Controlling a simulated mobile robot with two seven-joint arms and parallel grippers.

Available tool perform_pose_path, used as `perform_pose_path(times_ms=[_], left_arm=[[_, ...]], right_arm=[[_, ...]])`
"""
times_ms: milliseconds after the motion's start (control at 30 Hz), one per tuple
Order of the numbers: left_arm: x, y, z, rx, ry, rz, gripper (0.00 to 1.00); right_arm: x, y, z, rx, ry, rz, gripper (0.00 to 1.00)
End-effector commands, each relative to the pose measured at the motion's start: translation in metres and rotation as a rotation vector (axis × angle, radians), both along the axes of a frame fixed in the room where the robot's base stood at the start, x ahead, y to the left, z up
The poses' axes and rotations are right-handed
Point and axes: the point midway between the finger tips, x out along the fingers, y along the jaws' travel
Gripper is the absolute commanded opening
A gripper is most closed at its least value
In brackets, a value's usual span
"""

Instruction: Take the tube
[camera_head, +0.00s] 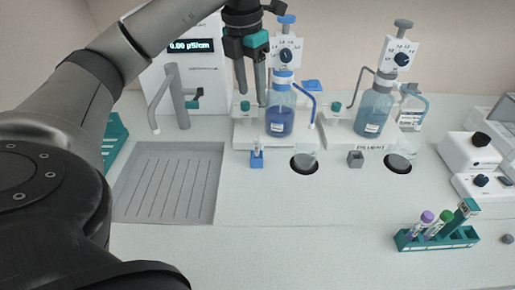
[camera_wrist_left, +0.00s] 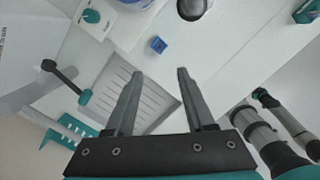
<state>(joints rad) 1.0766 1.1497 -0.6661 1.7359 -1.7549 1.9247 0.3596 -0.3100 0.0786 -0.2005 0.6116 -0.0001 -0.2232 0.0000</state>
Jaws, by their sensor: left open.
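My left gripper (camera_head: 253,98) hangs pointing down in front of the blue-liquid bottle, high above the counter, with fingers apart and nothing between them. In the left wrist view its two fingers (camera_wrist_left: 160,74) are spread over the sink. A small clear tube (camera_head: 257,144) stands in a blue block (camera_head: 256,160), below the gripper. The block also shows in the left wrist view (camera_wrist_left: 158,45), beyond the fingertips. Several capped tubes, one with a purple cap (camera_head: 427,216) and one with a green cap (camera_head: 446,215), stand in a teal rack (camera_head: 455,239) at the right. My right gripper is not seen.
A ribbed sink (camera_head: 170,180) with a grey faucet (camera_head: 178,97) lies left of the block. Bottles with blue liquid (camera_head: 280,120) and pale liquid (camera_head: 373,110) stand behind. Two round dark holes (camera_head: 304,165) lie in the counter. The front counter is clear.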

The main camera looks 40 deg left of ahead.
Motion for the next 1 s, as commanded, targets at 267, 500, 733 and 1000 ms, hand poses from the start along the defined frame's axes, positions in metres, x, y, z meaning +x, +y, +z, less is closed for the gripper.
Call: perform_pose_path(times_ms=[267, 500, 733, 1000], left_arm=[[0.005, 0.000, -0.054, 0.001, 0.006, 0.000, 0.54], [0.010, -0.001, -0.091, -0.001, 0.003, -0.001, 0.54], [0.012, 0.000, -0.107, 0.000, 0.002, 0.000, 0.54], [0.015, 0.001, -0.144, 0.000, 0.003, -0.001, 0.54]], right_arm=[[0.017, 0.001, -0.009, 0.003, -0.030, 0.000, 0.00], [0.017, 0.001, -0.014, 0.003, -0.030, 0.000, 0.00], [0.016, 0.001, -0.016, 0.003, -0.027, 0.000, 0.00], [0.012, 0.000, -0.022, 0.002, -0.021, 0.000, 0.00]])
